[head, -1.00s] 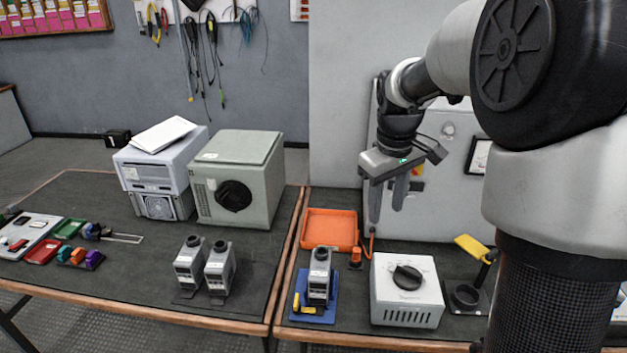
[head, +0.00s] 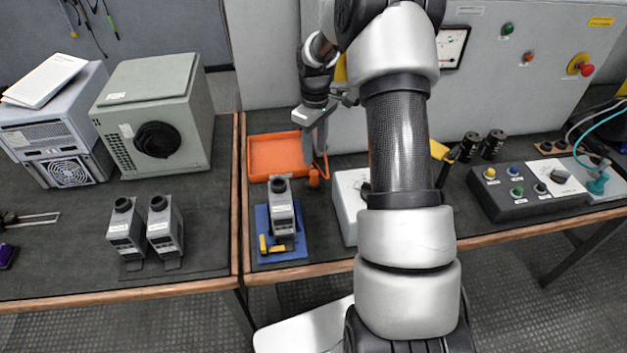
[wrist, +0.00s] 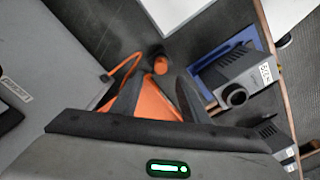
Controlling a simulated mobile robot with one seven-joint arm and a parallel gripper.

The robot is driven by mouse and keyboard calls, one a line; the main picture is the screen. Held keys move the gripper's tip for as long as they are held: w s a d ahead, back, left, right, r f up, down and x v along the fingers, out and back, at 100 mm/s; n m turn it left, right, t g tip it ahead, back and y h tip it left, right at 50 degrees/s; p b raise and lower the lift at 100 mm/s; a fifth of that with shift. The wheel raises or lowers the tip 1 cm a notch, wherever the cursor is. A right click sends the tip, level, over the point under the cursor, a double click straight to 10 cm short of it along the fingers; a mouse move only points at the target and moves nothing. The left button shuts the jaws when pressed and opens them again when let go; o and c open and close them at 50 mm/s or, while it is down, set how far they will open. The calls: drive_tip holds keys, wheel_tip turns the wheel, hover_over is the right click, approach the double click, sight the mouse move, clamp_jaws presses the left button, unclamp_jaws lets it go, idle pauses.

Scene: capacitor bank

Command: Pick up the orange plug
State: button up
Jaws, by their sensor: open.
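The orange plug (head: 313,178) stands on the dark bench mat just right of the orange tray's front corner, with an orange cord beside it. In the wrist view the plug (wrist: 160,63) shows just beyond the fingertips, in line with the gap between them. My gripper (head: 315,154) points down above and behind the plug, near the tray's right edge. Its fingers (wrist: 159,72) are apart with nothing held between them. The exact height over the plug is hard to tell.
The orange tray (head: 257,172) lies to the left. A grey device (head: 283,212) on a blue base (head: 294,247) stands in front of the plug. A white box with a dial (head: 347,228) is close on the right, partly hidden by my arm. A grey cabinet (head: 255,60) rises behind.

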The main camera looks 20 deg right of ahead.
sight(314, 171)
wheel_tip(314, 171, down, 9)
drive_tip(key=shift+w+a+f+b, duration=0.1)
drive_tip(key=shift+w+a+b, duration=0.05)
drive_tip(key=shift+b, duration=0.35)
clamp_jaws()
